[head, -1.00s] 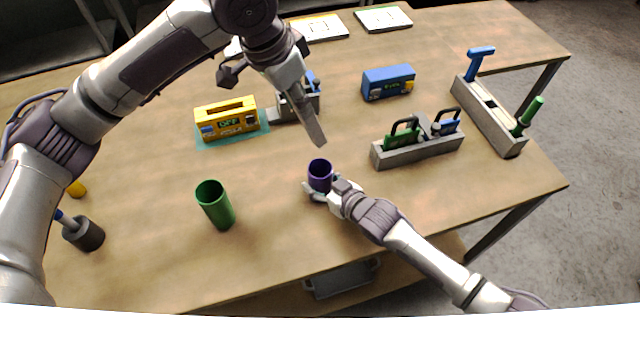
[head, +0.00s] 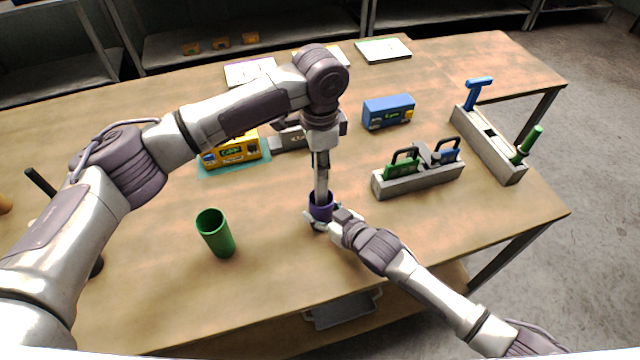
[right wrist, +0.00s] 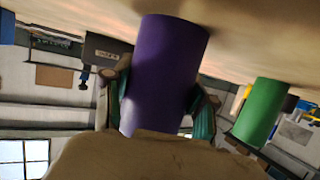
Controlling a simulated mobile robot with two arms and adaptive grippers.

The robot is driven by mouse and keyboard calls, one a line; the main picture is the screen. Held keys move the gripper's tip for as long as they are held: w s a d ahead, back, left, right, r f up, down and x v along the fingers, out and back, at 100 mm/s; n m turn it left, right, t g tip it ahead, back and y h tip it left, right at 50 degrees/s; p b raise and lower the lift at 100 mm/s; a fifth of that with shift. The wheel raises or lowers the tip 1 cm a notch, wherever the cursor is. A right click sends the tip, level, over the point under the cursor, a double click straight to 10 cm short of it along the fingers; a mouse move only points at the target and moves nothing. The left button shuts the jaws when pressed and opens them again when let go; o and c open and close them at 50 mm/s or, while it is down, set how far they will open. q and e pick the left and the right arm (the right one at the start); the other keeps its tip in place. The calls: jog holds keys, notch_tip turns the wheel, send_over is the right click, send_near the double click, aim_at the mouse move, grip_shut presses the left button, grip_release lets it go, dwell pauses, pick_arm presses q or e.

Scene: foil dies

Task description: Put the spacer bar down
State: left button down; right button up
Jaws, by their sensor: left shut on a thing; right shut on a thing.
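The spacer bar (head: 321,184) is a light grey, narrow bar that hangs upright. My left gripper (head: 321,158) is shut on its upper part, directly above the purple cup (head: 321,208). The bar's lower end is at the cup's mouth and seems to be inside it; how deep is hidden. My right gripper (head: 322,219) is shut on the purple cup from the front right, low over the table. The right wrist view shows the cup (right wrist: 165,75) large between the two fingers.
A green cup (head: 216,236) stands to the left. A yellow box (head: 232,153) on a teal mat and a blue box (head: 388,111) lie behind. A grey rack (head: 420,180) with green and blue handled tools stands right. The table's front middle is clear.

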aim_at(320, 184)
pick_arm(q)
jog(key=shift+f, duration=3.25)
jog(key=shift+f, duration=0.15)
jog(key=c, duration=0.9)
grip_release()
jog(key=shift+c, duration=0.2)
notch_tip(320, 184, up, 12)
jog(key=shift+r, duration=0.15)
